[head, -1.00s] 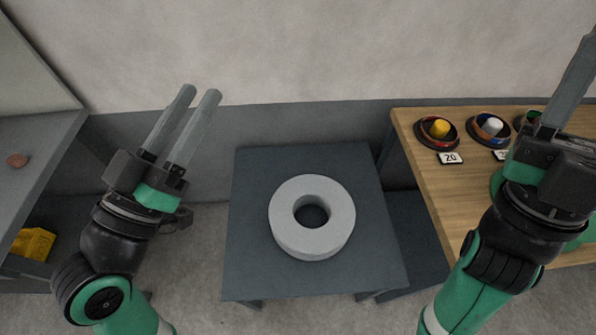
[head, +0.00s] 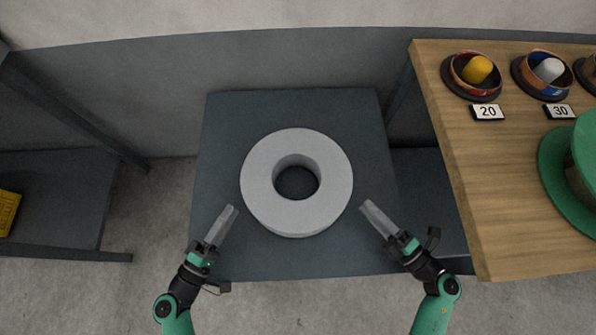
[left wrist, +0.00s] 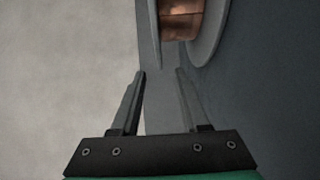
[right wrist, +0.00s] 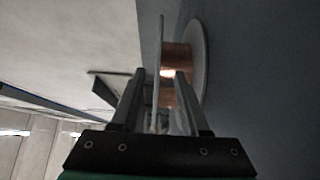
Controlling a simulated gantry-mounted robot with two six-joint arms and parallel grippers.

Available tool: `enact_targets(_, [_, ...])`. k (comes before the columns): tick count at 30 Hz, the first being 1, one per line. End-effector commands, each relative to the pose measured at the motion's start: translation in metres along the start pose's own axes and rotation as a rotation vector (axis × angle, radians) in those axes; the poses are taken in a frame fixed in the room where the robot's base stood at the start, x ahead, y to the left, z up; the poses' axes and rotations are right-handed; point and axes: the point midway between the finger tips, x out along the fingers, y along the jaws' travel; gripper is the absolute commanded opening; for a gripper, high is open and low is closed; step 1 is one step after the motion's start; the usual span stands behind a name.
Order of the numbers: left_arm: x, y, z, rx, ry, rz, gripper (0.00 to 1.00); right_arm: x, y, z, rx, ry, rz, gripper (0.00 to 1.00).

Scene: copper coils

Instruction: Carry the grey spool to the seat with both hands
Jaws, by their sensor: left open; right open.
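The grey spool (head: 322,208) lies flat on a dark table, its central hole facing up. Both wrist views show copper winding between its grey flanges, in the left wrist view (left wrist: 212,45) and the right wrist view (right wrist: 203,70). My left gripper (head: 233,209) is open and empty just off the spool's lower left side. My right gripper (head: 367,204) is open and empty just off its lower right side. In both wrist views one flange edge lines up with the gap between the fingers. I cannot make out which thing is the seat.
The dark table (head: 220,120) has bare room around the spool. A wooden bench (head: 510,235) on the right holds a green round object (head: 560,175), small coloured bowls (head: 478,75) and number labels (head: 487,112). A yellow object (head: 8,210) is at far left.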

Motion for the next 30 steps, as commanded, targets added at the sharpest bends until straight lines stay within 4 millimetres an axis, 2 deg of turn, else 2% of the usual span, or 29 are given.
enact_targets(5, [0.004,0.001,0.0,0.003,-0.003,0.001,0.45,0.004,0.001,0.0,-0.002,0.001,0.002,0.45])
enact_targets(8, [0.014,0.001,0.0,0.004,-0.006,0.002,0.45,0.014,0.001,0.0,-0.002,0.004,0.002,0.45])
enact_targets(21, [0.095,0.002,0.001,0.005,-0.005,0.002,0.45,0.095,0.002,0.0,-0.003,0.003,0.003,0.45])
enact_targets(25, [0.11,0.002,0.0,0.004,-0.004,0.002,0.45,0.11,0.002,0.0,-0.002,0.002,0.003,0.45])
enact_targets(30, [0.117,0.001,0.0,0.004,-0.002,0.0,0.45,0.117,0.002,0.0,-0.002,0.0,0.002,0.45])
